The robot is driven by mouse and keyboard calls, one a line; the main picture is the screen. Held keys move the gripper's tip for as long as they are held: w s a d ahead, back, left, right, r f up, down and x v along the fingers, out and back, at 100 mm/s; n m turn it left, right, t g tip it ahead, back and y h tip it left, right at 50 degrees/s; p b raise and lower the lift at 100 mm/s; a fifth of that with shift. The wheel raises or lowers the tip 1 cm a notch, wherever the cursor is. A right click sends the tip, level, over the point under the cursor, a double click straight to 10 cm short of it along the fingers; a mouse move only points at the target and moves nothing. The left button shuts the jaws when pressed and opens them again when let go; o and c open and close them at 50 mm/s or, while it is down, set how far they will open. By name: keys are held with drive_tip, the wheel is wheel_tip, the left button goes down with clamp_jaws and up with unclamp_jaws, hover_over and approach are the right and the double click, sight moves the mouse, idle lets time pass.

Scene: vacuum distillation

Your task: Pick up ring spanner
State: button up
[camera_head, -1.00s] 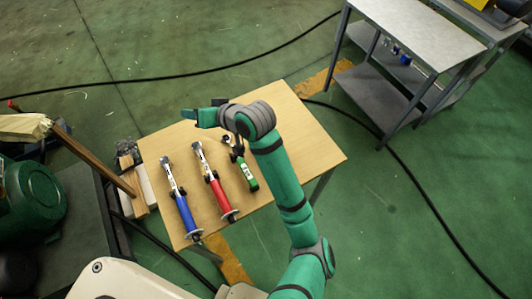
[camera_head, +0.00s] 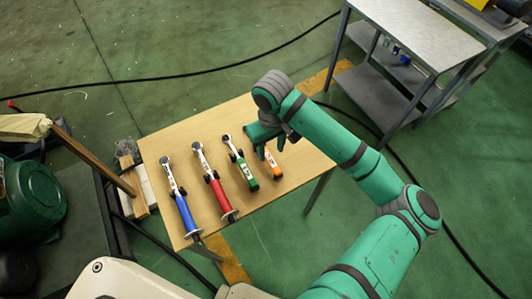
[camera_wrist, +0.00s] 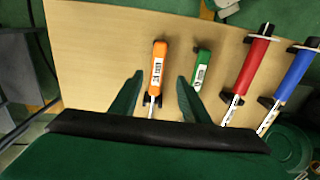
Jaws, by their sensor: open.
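Several wrench-like tools lie in a row on black rests on the table. Their handles are blue (camera_head: 185,215), red (camera_head: 220,193), green (camera_head: 247,174) and orange (camera_head: 272,165). I cannot tell for sure which one is the ring spanner. My gripper (camera_head: 264,148) is open and empty over the orange tool's end of the row. In the wrist view the orange handle (camera_wrist: 158,65) lies in the gap between my fingertips (camera_wrist: 160,77), and the green handle (camera_wrist: 202,65) lies just right of the right finger. The orange tool's head is hidden by my gripper.
The wooden table (camera_head: 300,170) is clear to the right of the row. A metal shelf table (camera_head: 420,35) stands at the back right. Wooden blocks (camera_head: 140,185) and a green drum (camera_head: 30,200) are at the left. Black cables cross the floor.

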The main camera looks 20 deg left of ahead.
sight(272, 162)
wheel_tip(272, 162, down, 4)
drive_tip(key=shift+r, duration=0.15)
drive_tip(key=shift+w+d+f, duration=0.1)
drive_tip(key=shift+f, duration=1.2)
drive_tip(key=shift+w+d+f, duration=0.1)
drive_tip(key=shift+f, duration=1.15)
clamp_jaws()
